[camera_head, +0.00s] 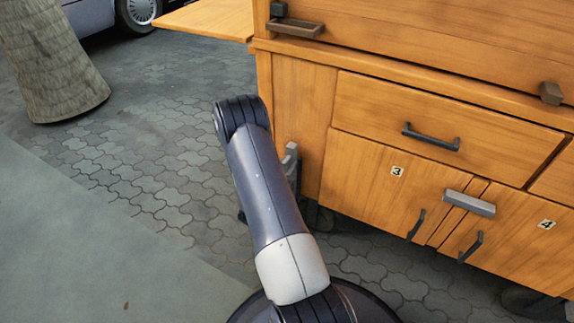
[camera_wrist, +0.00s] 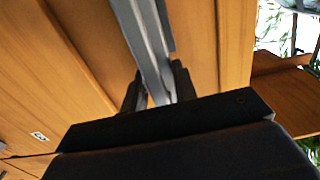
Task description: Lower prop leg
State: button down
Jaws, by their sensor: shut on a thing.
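The prop leg is a grey metal bar (camera_wrist: 146,40) in the wrist view, running from the top edge down between my fingers against the wooden cart. My gripper (camera_wrist: 157,90) is shut on it, with one dark finger on each side. In the head view a short grey metal piece, seemingly part of the prop leg (camera_head: 291,158), shows beside the cart's left corner. My arm hides the rest of it and my gripper there. The leg's lower end cannot be made out.
The wooden cart (camera_head: 300,130) has a drawer with a dark handle (camera_head: 431,137) and doors numbered 3 and 4, with a grey latch (camera_head: 469,203) across them. A side shelf (camera_head: 208,18) sticks out at upper left. A tree trunk (camera_head: 50,60) stands far left. Paving (camera_head: 150,170) left of the cart is clear.

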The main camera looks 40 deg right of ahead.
jog(key=shift+f+b, duration=0.4)
jog(key=shift+f, duration=0.5)
jog(key=c, duration=1.4)
grip_release()
jog(key=shift+f, duration=0.1)
jog(key=shift+c, duration=0.2)
jog(key=shift+a, duration=0.1)
jog(key=p+v, duration=0.2)
jog(key=v, duration=0.8)
jog(key=shift+s+a+p, duration=0.2)
jog(key=shift+a+p, duration=0.05)
jog(key=shift+p, duration=0.05)
